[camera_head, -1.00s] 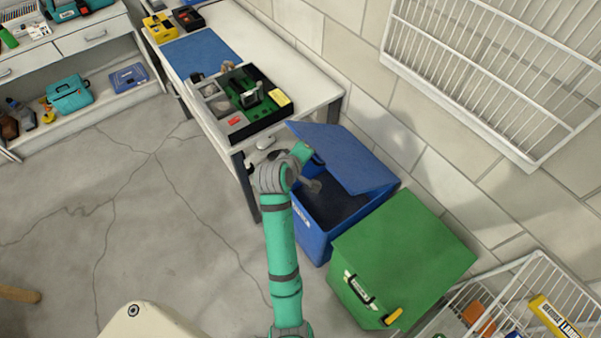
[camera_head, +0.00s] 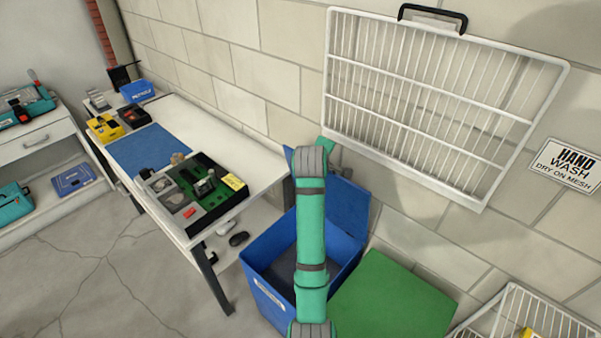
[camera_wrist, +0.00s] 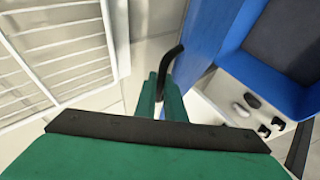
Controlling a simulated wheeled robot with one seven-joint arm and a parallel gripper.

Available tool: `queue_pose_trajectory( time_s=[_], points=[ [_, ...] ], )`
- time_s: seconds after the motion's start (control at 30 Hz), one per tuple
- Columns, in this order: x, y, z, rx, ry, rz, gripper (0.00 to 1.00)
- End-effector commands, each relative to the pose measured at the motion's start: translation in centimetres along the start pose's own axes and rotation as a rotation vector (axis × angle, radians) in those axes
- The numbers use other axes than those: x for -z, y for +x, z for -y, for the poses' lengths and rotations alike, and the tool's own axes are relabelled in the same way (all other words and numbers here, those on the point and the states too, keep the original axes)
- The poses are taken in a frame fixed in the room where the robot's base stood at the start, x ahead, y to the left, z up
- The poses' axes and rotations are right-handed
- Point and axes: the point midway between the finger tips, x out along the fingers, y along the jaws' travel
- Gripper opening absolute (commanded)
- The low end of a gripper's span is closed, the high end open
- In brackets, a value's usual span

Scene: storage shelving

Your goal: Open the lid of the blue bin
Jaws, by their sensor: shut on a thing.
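The blue bin (camera_head: 265,287) stands on the floor beside the white workbench, with its dark inside showing. Its blue lid (camera_head: 347,208) is raised steeply at the wall side, partly hidden by my arm. In the wrist view the lid (camera_wrist: 203,38) is a blue panel right of my fingers. My gripper (camera_wrist: 163,103) has its green fingers closed around a black curved handle (camera_wrist: 171,62) beside the lid. In the head view my gripper is up near the lid's top, mostly hidden behind my wrist.
A green bin (camera_head: 395,300) stands right of the blue bin. A white wire rack (camera_head: 440,190) hangs on the block wall above. The workbench (camera_head: 262,165) with a black and green tray (camera_head: 243,201) is at left, and a wire basket (camera_head: 505,300) at lower right.

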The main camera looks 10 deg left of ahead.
Motion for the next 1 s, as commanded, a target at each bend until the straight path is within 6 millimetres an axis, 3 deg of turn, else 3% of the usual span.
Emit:
queue_pose_trajectory(
  time_s=[0.13, 0.57, 0.6, 0.67, 1.0],
  points=[
    [-1.35, 0.92, -0.71, 0.008, 0.007, 0.016, 0.00],
    [-1.55, 1.16, -0.82, 0.010, 0.008, 0.017, 0.00],
    [-1.55, 1.17, -0.80, 0.011, 0.008, 0.017, 0.14],
    [-1.54, 1.18, -0.77, 0.011, 0.008, 0.017, 0.28],
    [-1.60, 1.27, -0.52, 0.017, 0.007, 0.018, 0.28]
  ],
)
